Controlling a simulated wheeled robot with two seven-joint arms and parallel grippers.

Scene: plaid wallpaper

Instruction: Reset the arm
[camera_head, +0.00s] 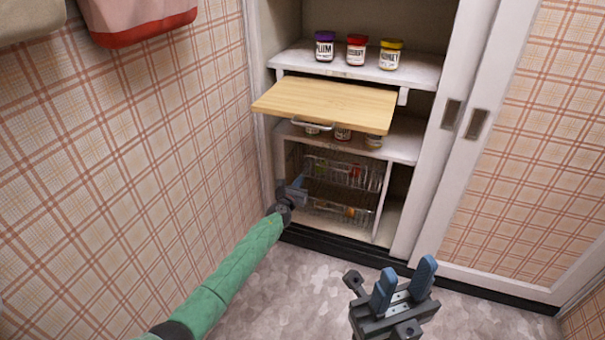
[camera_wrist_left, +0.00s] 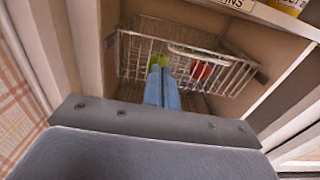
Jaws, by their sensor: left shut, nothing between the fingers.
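My left arm, in a green sleeve, reaches from the bottom left of the head view to the lower part of the cabinet. My left gripper (camera_head: 297,189) is at the left side of the lower compartment opening. In the left wrist view its blue fingers (camera_wrist_left: 162,92) are together with nothing held, pointing toward a wire basket (camera_wrist_left: 215,72). My right gripper (camera_head: 405,283) is at the lower right of the head view, over the floor and away from the cabinet. Its two blue fingers stand apart with nothing between them.
A wooden pull-out board (camera_head: 330,103) juts out above my left gripper. Several jars, such as the plum jar (camera_head: 324,47), stand on the upper shelf. Wire baskets (camera_head: 345,172) fill the lower compartment. A plaid wall (camera_head: 130,150) is close on the left. The floor (camera_head: 300,290) looks clear.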

